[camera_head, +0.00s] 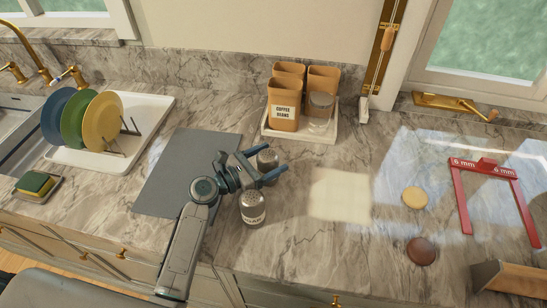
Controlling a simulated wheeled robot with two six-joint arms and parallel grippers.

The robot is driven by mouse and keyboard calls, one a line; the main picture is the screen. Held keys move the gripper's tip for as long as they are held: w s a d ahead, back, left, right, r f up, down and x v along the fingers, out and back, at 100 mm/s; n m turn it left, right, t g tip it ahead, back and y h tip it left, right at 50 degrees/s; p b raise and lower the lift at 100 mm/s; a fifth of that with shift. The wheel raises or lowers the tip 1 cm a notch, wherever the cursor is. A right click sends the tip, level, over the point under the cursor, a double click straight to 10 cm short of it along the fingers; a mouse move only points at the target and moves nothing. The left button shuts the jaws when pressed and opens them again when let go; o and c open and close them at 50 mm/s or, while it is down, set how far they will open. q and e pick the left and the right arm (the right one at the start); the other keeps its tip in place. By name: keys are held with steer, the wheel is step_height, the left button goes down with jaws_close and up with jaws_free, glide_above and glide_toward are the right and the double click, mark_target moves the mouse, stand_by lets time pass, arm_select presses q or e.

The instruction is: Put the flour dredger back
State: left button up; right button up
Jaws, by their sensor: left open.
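A glass shaker (253,208) with a perforated metal lid and a pale label stands upright on the counter; its label is too small to read. A second, similar small jar (267,158) stands just behind it, partly hidden by my left gripper. I cannot tell for sure which is the flour dredger. My left gripper (272,161) is open, its blue-tipped fingers on either side of the rear jar; I cannot tell whether they touch it. A white tray (270,132) at the back holds brown canisters (284,117) and a clear jar (320,107). My right gripper is not in view.
A grey mat (170,180) lies under my left arm. A rack of plates (102,121) stands at the left beside a sponge (35,184). A pale square (340,194), two round discs (414,197) and a red frame (487,168) lie to the right.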

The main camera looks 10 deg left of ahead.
arm_select(q)
steer(key=b+v, duration=0.3)
steer(key=v, duration=0.7)
steer(key=shift+s+a+r, duration=0.1)
steer(key=shift+s+a, duration=0.05)
steer(key=shift+s, duration=0.05)
